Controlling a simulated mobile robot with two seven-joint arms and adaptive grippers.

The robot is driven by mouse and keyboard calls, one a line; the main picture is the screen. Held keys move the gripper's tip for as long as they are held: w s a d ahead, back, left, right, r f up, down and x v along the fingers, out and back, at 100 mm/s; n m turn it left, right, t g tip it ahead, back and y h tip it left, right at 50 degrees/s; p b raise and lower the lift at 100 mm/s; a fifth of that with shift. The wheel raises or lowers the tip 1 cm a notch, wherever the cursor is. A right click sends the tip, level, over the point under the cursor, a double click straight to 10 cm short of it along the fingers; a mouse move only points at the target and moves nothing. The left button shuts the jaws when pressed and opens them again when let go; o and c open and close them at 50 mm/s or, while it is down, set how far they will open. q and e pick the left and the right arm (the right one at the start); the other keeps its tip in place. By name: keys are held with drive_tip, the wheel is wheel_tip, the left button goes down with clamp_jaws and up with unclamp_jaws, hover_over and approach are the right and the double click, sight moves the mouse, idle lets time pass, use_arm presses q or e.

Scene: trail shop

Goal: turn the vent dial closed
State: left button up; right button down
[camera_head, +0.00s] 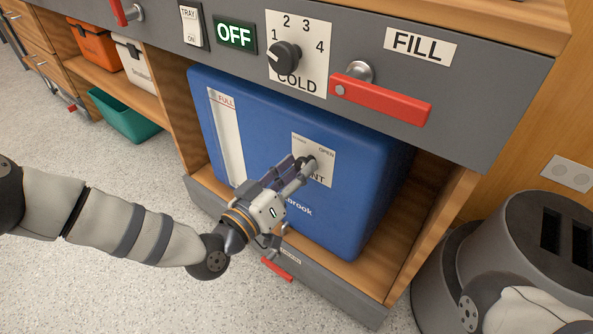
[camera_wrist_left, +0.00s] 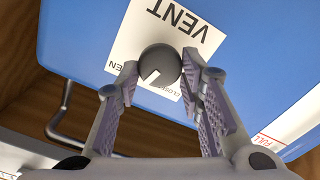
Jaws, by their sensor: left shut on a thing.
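The vent dial (camera_wrist_left: 160,64) is a dark grey round knob with a pale pointer mark, on a white plate (camera_wrist_left: 190,20) lettered VENT, OPEN and CLOSED. In the left wrist view its mark sits between the two end words. The plate (camera_head: 327,153) is on the front of a blue tank (camera_head: 240,95) in the head view, where the fingers mostly hide the dial. My left gripper (camera_head: 303,168) is shut on the dial, one finger on each side in the left wrist view. My right gripper is not in view.
Above the tank, a grey panel carries a COLD dial (camera_head: 284,57), an OFF display (camera_head: 236,35), a tray switch (camera_head: 191,25) and a red FILL lever (camera_head: 382,100). A small red handle (camera_head: 277,269) is below. Orange (camera_head: 95,44) and teal (camera_head: 125,117) bins stand left.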

use_arm(q)
drive_tip(key=n, duration=0.2)
drive_tip(key=n+b, duration=0.1)
drive_tip(key=n, duration=0.3)
drive_tip(key=shift+f, duration=0.25)
drive_tip(key=n+b, duration=0.2)
drive_tip(key=n, duration=0.4)
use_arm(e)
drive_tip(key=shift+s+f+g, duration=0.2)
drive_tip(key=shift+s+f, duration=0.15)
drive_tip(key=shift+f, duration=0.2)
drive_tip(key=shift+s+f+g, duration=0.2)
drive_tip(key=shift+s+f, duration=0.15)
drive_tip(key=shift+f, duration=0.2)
use_arm(q)
drive_tip(key=o, duration=1.1)
drive_tip(key=shift+o, duration=0.2)
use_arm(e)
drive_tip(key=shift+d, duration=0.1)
use_arm(q)
drive_tip(key=v, duration=1.2)
drive_tip(key=shift+r, duration=0.15)
